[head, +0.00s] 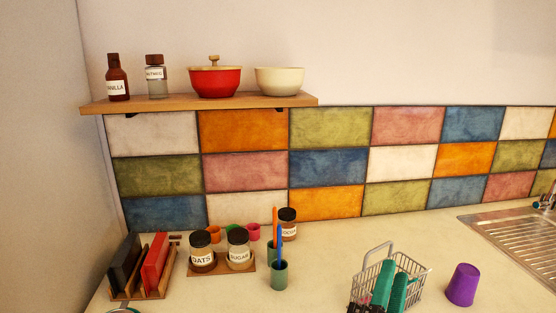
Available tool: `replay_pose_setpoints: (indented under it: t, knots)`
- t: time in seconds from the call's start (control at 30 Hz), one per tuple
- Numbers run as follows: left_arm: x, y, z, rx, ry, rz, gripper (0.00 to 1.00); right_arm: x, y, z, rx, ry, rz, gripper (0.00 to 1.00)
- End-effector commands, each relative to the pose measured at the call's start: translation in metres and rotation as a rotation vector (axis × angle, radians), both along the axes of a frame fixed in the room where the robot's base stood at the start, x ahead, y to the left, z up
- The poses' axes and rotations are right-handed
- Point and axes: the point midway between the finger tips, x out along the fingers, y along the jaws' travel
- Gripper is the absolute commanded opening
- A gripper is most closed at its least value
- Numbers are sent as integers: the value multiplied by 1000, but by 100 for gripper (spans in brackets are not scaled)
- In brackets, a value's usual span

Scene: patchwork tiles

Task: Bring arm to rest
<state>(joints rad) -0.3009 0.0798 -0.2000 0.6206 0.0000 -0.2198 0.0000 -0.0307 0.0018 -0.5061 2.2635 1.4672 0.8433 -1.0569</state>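My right gripper (391,272) shows at the bottom edge, right of centre. Its two teal ribbed fingers point up and away, overlapping a wire basket (419,270) on the counter. The fingers look close together; the overlap hides whether there is a gap, and nothing is clearly seen held between them. Its dark base is cut off by the picture's lower edge. My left gripper cannot be made out.
On the counter (330,245) stand a purple cup (463,285), teal cups (279,275) with utensils, jars (202,251) and a rack (157,292). A sink (515,235) is at right. A shelf (200,104) hangs above. A teal-rimmed thing is cut off at bottom left.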

Motion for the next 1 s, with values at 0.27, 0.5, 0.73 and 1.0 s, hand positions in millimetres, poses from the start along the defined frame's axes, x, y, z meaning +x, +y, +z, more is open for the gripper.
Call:
replay_pose_setpoints:
  t: [0.27, 0.5, 0.73, 1.0]
  knots:
    - [0, 0, 0, 0, 1, 0, 0, -22, 79, -5, -528, -56, 411, 30]
    - [0, 0, 0, 0, 1, 0, 0, -44, 116, -127, -895, 405, 794, 30]
    - [0, 0, 0, 0, 1, 0, 0, -95, 67, -249, -978, 1060, 948, 30]
    - [0, 0, 0, 0, 1, 0, 0, -155, 2, -306, -899, 1570, 909, 30]
